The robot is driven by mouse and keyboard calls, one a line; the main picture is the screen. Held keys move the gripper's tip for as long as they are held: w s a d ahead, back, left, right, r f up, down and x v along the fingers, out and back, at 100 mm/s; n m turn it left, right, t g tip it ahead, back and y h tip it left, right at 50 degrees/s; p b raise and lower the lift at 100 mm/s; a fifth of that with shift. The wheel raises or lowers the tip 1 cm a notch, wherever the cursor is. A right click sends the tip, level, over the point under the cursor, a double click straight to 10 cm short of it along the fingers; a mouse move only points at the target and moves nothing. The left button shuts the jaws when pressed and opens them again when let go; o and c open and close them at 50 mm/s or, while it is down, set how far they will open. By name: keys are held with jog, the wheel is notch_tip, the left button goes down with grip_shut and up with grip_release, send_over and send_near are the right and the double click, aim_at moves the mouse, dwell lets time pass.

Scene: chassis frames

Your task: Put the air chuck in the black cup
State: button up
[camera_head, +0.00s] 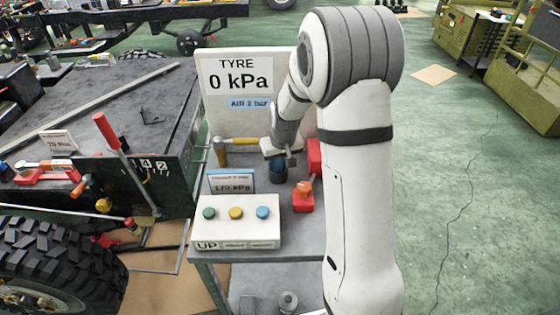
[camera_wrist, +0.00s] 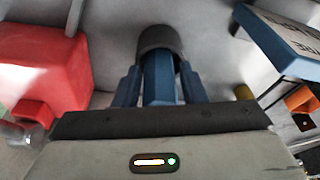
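My gripper (camera_head: 277,160) points down at the back of the grey bench, between the sign and a red block. In the wrist view my two blue fingers (camera_wrist: 160,88) stand on either side of a blue bar-shaped piece, which may be the air chuck (camera_wrist: 160,78). The far end of this piece sits inside the rim of a dark round cup (camera_wrist: 160,36), likely the black cup. In the head view a dark blue, cup-like shape (camera_head: 278,175) shows under my gripper. I cannot tell whether the fingers touch the piece.
A red block (camera_head: 315,158) stands close on the right, with a red and orange item (camera_head: 303,193) before it. A small sign (camera_head: 231,181), a button box (camera_head: 236,222) and a yellow-handled tool (camera_head: 238,141) are left. A tyre display (camera_head: 238,115) stands behind.

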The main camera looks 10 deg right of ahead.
jog(key=shift+o, duration=1.4)
jog(key=shift+r, duration=0.1)
jog(key=shift+r+p, duration=0.3)
jog(key=shift+p, duration=0.05)
jog(key=v, duration=1.2)
jog(key=s+r, duration=0.2)
jog(key=s, duration=1)
jog(key=s+r+m, duration=0.1)
jog(key=s+r, duration=0.1)
jog(key=s, duration=1.1)
jog(key=shift+r, duration=0.1)
